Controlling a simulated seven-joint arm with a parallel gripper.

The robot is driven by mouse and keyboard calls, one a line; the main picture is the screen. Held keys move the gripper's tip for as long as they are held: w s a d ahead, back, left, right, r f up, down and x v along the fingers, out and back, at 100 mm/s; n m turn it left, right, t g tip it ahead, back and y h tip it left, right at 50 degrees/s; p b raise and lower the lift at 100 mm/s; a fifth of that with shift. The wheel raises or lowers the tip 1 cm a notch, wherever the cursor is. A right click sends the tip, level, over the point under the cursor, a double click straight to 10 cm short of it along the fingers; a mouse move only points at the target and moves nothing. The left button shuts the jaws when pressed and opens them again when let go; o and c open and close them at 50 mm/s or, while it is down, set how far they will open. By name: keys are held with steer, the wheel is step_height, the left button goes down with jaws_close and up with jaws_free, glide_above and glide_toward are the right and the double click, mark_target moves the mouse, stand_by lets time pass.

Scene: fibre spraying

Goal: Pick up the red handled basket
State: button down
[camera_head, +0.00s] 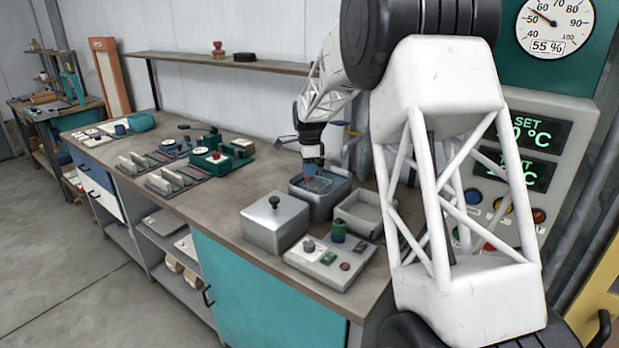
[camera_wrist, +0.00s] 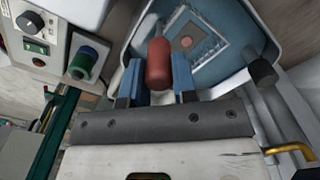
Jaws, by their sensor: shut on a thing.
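The basket's red handle (camera_wrist: 158,62) stands between the two blue fingers of my gripper (camera_wrist: 158,78) in the wrist view. My gripper is shut on this handle. The basket's pale square frame (camera_wrist: 217,54) shows beyond the handle, inside a metal bath with blue liquid (camera_wrist: 238,70).
Trays with blocks (camera_head: 170,180) lie further left. A shelf (camera_head: 215,62) runs along the wall.

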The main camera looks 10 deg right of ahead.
steer(key=shift+r, duration=3.05)
step_height(320, 180, up, 5)
glide_above(308, 180)
steer(key=w, duration=0.1)
steer(key=shift+w+d+r, duration=0.1)
steer(key=shift+d, duration=0.25)
steer(key=shift+f, duration=7)
steer(key=shift+r, duration=0.15)
